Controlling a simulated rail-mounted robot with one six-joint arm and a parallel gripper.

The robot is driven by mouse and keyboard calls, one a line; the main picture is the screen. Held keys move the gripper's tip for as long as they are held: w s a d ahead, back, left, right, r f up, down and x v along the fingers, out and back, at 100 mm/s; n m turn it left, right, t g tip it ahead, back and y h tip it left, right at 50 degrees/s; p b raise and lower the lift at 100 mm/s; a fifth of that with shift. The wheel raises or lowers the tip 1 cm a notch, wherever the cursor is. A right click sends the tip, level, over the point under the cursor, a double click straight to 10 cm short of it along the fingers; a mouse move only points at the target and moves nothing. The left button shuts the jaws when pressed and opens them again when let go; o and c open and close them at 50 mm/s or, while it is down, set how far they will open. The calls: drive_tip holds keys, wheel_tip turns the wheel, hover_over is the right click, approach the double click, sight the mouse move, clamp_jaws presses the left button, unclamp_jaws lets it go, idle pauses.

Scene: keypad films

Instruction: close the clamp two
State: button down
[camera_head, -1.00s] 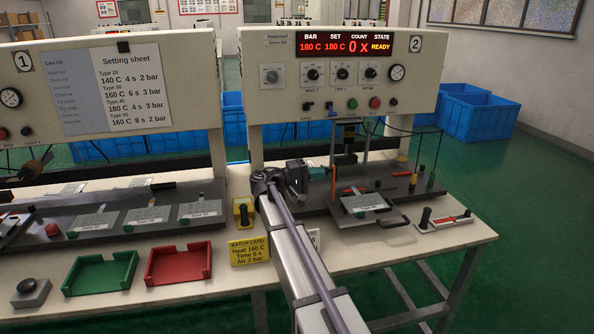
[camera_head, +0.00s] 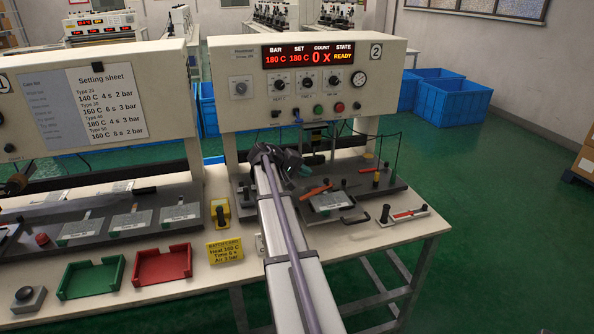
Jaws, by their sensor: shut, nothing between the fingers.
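The station marked 2 (camera_head: 376,51) has a dark base plate (camera_head: 370,193) with a grey film holder (camera_head: 330,202) lying on it. Two orange-red levers show on this plate: one at its left (camera_head: 314,191) and one farther back at right (camera_head: 369,170). I cannot tell for certain which belongs to clamp two, or how far it is closed. My gripper (camera_head: 300,166) is above the left rear of the plate, just behind and left of the left lever, apart from it as far as I can see. It is shut and empty. My wrist hides part of the press behind.
A yellow block with a black knob (camera_head: 220,214) stands left of my arm. A black-knobbed tool with a red bar (camera_head: 405,214) lies at the bench's right. Green (camera_head: 91,277) and red (camera_head: 162,266) trays sit at front left. The panel (camera_head: 240,113) rises behind.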

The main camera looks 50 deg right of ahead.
idle(0.3)
drive_tip(key=shift+r+p, duration=0.85)
wheel_tip(320, 180, up, 10)
drive_tip(key=p, duration=1)
drive_tip(key=shift+s+a, duration=0.25)
drive_tip(key=s+a+f+n+t+y, duration=0.1)
drive_tip(key=s+a+f+n+y, duration=0.1)
drive_tip(key=a, duration=1.5)
drive_tip(key=s+a+f+n+t+y+b, duration=0.1)
drive_tip(key=s+a+f+y, duration=0.3)
drive_tip(key=a, duration=1.3)
drive_tip(key=s+a+f+n+t+y, duration=0.2)
drive_tip(key=s+a+f+t+y, duration=0.1)
drive_tip(key=a, duration=1.4)
drive_tip(key=shift+s+a+f+n+y+b, duration=0.35)
drive_tip(key=shift+s+f+y, duration=0.15)
drive_tip(key=shift+s+y, duration=0.4)
